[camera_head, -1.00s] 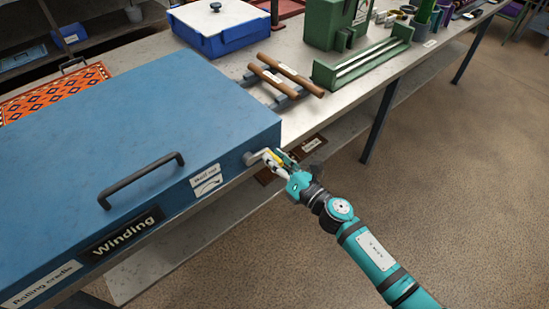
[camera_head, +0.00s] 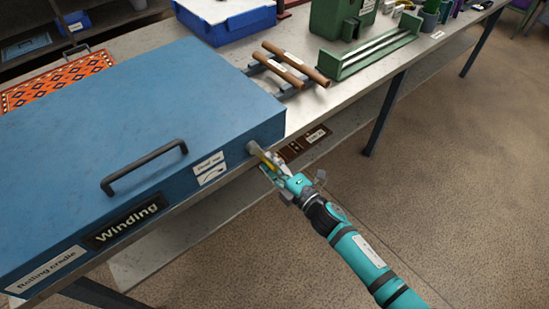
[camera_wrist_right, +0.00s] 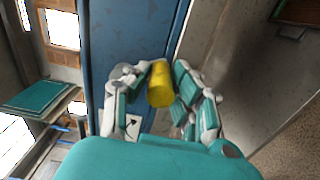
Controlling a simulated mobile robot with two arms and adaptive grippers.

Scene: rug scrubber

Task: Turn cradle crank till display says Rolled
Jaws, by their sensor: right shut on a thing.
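The rolling cradle (camera_head: 110,130) is a large blue box with a black handle on its top. Its front display (camera_head: 125,222) reads "Winding". The crank (camera_head: 254,148) sticks out at the right end of the cradle's front, and its yellow grip shows in the right wrist view (camera_wrist_right: 160,84). My right gripper (camera_head: 271,165) is shut on the crank's yellow grip, with its fingers on both sides. The gripper hides part of the crank in the head view. My left gripper is not in view.
An orange patterned rug (camera_head: 60,78) lies behind the cradle. Wooden rollers (camera_head: 296,64), a blue bin (camera_head: 225,18) and a green fixture (camera_head: 368,52) stand on the bench to the right. A lower shelf (camera_head: 185,235) runs under the bench.

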